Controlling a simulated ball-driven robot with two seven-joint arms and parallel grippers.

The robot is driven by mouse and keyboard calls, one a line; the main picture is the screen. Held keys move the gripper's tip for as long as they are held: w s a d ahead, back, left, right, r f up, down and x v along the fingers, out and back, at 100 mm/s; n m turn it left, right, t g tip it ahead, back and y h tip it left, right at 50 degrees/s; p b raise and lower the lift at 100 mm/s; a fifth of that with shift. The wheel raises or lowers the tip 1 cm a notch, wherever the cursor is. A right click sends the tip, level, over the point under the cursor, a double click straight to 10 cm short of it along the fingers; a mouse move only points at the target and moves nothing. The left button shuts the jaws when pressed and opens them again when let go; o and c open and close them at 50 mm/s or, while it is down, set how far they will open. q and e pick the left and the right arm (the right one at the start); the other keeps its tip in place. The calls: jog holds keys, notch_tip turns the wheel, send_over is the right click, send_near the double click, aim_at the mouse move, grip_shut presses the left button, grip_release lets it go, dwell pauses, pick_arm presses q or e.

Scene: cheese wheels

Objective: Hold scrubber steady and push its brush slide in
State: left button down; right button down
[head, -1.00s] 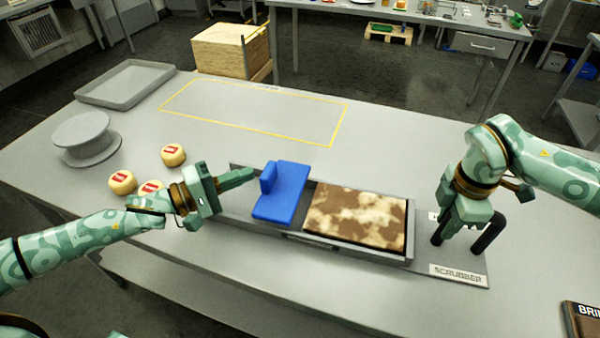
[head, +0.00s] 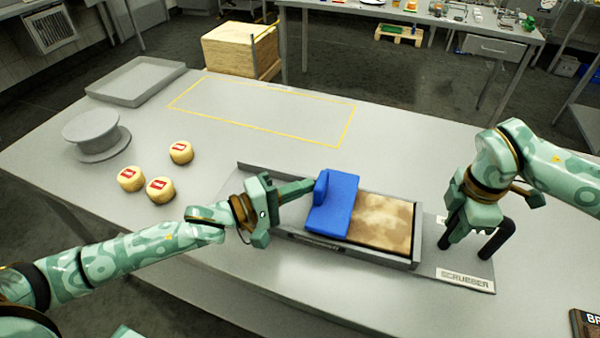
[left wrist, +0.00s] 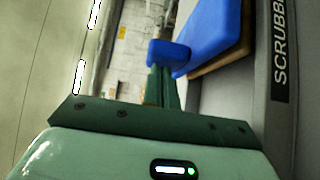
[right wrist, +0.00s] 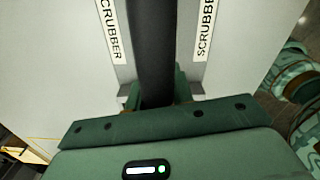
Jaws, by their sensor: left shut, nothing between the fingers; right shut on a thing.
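The scrubber is a grey tray (head: 280,222) with a black handle (head: 497,240) at its right end. Its blue brush slide (head: 338,212) sits part way along the tray, covering the left part of a brown mottled pad (head: 385,222). My left gripper (head: 312,184) is shut and empty, its fingertips at the slide's raised left tab; the tab also shows in the left wrist view (left wrist: 165,54). My right gripper (head: 462,238) is shut on the handle, whose black bar runs between the fingers in the right wrist view (right wrist: 150,50).
Several small cheese wheels (head: 160,190) stand left of the scrubber, near a round grey stand (head: 95,135). An empty grey tray (head: 135,80) lies at the back left. A yellow outlined area (head: 262,110) behind the scrubber is clear. A dark sign (head: 588,324) is at the lower right.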

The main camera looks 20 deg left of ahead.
aim_at(318, 193)
pick_arm(q)
jog(key=d, duration=0.4)
pick_arm(e)
jog(key=shift+s, duration=0.1)
